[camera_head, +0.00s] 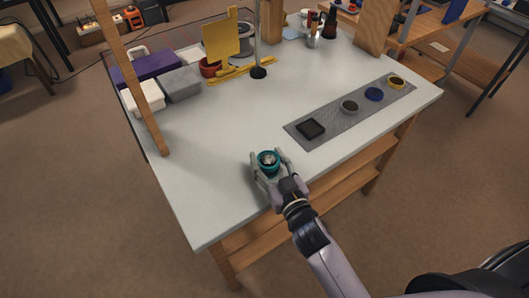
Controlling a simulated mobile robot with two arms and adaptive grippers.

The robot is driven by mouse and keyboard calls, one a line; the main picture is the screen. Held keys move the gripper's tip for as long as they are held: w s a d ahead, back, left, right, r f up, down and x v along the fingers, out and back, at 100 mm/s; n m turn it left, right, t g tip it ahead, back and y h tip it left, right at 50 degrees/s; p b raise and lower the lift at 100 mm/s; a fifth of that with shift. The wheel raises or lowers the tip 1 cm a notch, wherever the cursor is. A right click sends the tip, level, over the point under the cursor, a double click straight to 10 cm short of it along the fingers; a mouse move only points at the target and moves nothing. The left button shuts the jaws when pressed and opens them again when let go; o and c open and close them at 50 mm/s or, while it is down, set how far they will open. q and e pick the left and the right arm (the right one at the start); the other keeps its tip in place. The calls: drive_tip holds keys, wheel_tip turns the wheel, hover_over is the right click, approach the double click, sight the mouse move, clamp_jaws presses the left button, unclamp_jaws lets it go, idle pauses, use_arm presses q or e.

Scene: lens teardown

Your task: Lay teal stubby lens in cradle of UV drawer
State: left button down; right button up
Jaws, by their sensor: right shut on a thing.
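The teal stubby lens (268,168) is at the front edge of the white table, upright with its round glass end facing up. My right gripper (269,157) is shut on it, one finger on each side. I cannot tell whether the lens touches the table top. A purple box (147,67) lies at the back left and may be the UV drawer. No cradle can be made out there. My left gripper is not in view.
A grey strip (331,131) at the right holds a black square piece (310,129) and several round parts. Grey (180,84) and white (145,97) boxes stand at the left, near a wooden post (133,75). A yellow panel (222,39) stands behind. The table's middle (225,120) is clear.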

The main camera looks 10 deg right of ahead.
drive_tip(key=w, duration=0.3)
drive_tip(key=shift+a, duration=0.25)
drive_tip(key=shift+f+b, duration=0.25)
drive_tip(key=shift+b, duration=0.15)
drive_tip(key=shift+s+r, duration=0.15)
drive_tip(key=shift+r, duration=0.05)
drive_tip(key=shift+f, duration=0.15)
drive_tip(key=o, duration=1.2)
drive_tip(key=shift+o, duration=0.2)
